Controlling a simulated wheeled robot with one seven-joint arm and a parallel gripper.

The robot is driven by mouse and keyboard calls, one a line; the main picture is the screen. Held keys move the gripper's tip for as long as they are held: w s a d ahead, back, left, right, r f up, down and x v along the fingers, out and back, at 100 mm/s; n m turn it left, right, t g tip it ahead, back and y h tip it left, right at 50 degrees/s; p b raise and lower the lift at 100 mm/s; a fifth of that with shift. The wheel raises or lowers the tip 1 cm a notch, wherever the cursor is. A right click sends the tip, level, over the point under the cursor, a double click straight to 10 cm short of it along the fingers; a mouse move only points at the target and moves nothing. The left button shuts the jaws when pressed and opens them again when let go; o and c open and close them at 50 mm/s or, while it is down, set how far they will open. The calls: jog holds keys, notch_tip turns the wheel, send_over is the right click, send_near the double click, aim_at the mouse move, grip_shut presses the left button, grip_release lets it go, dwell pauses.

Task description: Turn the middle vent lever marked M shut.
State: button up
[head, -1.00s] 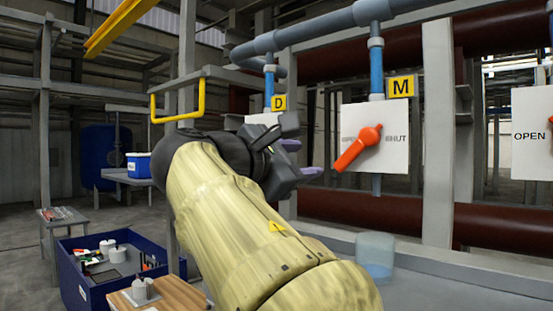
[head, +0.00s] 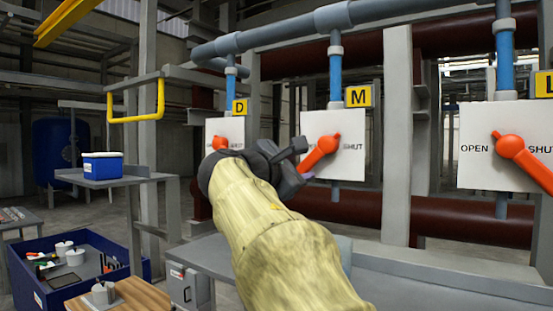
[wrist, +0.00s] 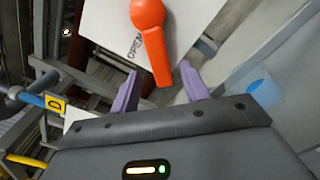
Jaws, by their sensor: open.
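The M vent lever (head: 322,150) is orange, on a white panel (head: 347,160) under a yellow M sign (head: 358,96). Its handle slants down and left from its hub, on the OPEN side, with SHUT at the right. In the wrist view the lever (wrist: 150,40) reaches down towards my gripper (wrist: 159,77). Its free end lies between the two purple fingers, with a gap on each side. In the head view my gripper (head: 302,162) is open at the panel's lower left and partly covers the handle's end. I cannot tell the exact depth between fingers and lever.
The D panel (head: 231,128) with its orange lever stands to the left, partly behind my arm. Another OPEN/SHUT panel (head: 480,170) stands to the right. A grey post (head: 397,130) rises between it and the M panel. A blue bin (head: 30,275) is at lower left.

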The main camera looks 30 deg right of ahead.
aim_at(305, 165)
jog(key=p+x, duration=0.1)
jog(key=x, duration=0.3)
jog(key=shift+w+d, duration=0.1)
jog(key=shift+d, duration=0.2)
jog(key=shift+w+a, duration=0.1)
jog(key=c, duration=0.6)
grip_shut()
